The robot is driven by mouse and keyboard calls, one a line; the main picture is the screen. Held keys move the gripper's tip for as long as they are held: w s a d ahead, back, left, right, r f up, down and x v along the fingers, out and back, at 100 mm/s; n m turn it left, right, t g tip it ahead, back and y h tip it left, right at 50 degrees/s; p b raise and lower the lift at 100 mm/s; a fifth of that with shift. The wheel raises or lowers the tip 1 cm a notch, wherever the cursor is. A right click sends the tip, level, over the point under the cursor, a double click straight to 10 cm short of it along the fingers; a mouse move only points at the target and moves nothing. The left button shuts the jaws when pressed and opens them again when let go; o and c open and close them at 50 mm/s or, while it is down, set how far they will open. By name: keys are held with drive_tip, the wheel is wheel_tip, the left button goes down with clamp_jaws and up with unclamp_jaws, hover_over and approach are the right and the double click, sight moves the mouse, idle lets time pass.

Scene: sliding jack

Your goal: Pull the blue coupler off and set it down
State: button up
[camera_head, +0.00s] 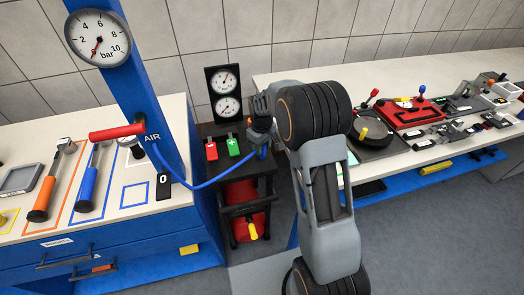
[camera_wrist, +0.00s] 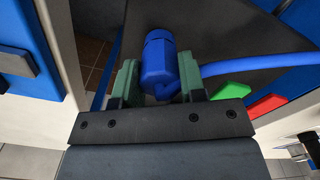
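The blue coupler (camera_wrist: 160,62) sits between the two green fingers of my gripper (camera_wrist: 158,85) in the wrist view, with a finger close against each side. My gripper appears shut on it. A blue hose (camera_wrist: 240,66) runs from the coupler to the right. In the head view, my gripper (camera_head: 262,132) is over the black stand, mostly side-on, and a little of the coupler (camera_head: 262,152) shows beneath it. The hose (camera_head: 205,184) loops from there to the blue AIR column (camera_head: 150,115). Whether the coupler still touches a fitting cannot be seen.
The black stand (camera_head: 245,170) carries two gauges (camera_head: 226,94), a red button (camera_head: 211,151) and a green button (camera_head: 233,147). A red cylinder (camera_head: 243,205) is below. The right bench (camera_head: 390,163) is crowded.

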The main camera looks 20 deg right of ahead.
clamp_jaws()
drive_tip(key=shift+r+p, duration=0.55)
drive_tip(key=shift+r, duration=0.2)
idle(0.7)
drive_tip(key=shift+r+p, duration=0.95)
drive_tip(key=shift+r, duration=0.45)
